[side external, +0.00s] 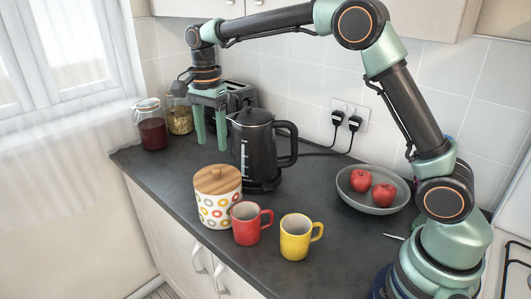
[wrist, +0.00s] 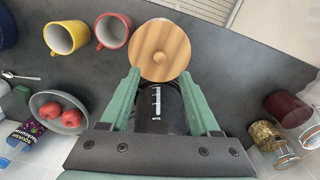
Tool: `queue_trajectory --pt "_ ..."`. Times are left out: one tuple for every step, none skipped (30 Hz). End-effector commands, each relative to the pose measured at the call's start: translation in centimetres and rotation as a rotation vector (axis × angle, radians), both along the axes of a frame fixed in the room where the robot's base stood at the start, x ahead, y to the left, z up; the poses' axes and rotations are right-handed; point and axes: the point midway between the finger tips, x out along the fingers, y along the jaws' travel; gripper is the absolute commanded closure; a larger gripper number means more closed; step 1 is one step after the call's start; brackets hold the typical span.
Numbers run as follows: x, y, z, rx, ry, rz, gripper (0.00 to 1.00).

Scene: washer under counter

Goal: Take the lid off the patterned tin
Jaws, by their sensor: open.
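The patterned tin (side external: 219,208) stands on the dark counter near its front edge, white with coloured rings. Its round wooden lid (side external: 217,179) sits on top, with a small knob at its centre. In the wrist view the lid (wrist: 159,50) shows from above, just beyond my fingertips, and hides the tin's body. My gripper (side external: 209,137) points down with green fingers apart, above the counter and behind the tin, beside the kettle. In the wrist view my gripper (wrist: 160,80) is open, and nothing is held between its fingers.
A black kettle (side external: 255,150) stands close behind the tin, with a toaster (side external: 240,97) behind it. A red mug (side external: 246,229) and a yellow mug (side external: 295,243) stand right of the tin. Jars (side external: 152,132) are at the left; a bowl of red apples (side external: 347,196) is at the right.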

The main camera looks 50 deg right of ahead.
Motion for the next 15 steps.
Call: queue_trajectory --pt "-0.1 0.0 -0.9 -0.001 0.003 0.000 0.37" --pt "-0.1 0.0 -1.3 -0.001 0.003 0.000 0.37" --pt "-0.1 0.0 -1.8 0.000 0.002 0.001 0.37" --pt "-0.1 0.0 -2.1 0.000 0.002 0.001 0.37" --pt "-0.1 -0.1 -2.4 0.000 0.002 0.001 0.37" --pt "0.0 0.0 -2.7 0.000 0.001 0.001 0.37" --pt "0.0 0.0 -2.8 0.000 0.000 0.001 0.37" --pt "0.0 -0.1 -3.0 0.000 0.000 0.001 0.37" --pt "-0.1 -0.1 -3.2 0.000 0.001 0.001 0.37" --pt "-0.1 -0.1 -3.4 0.000 0.002 0.001 0.37" --pt "-0.1 -0.1 -3.7 0.000 0.002 0.001 0.37" --pt "-0.1 -0.2 -4.2 0.000 0.002 0.001 0.37" --pt "-0.1 -0.2 -4.6 -0.001 0.003 0.001 0.37" --pt "-0.1 -0.3 -5.1 -0.001 0.003 0.001 0.37" --pt "-0.1 -0.3 -5.7 -0.001 0.003 0.001 0.37"
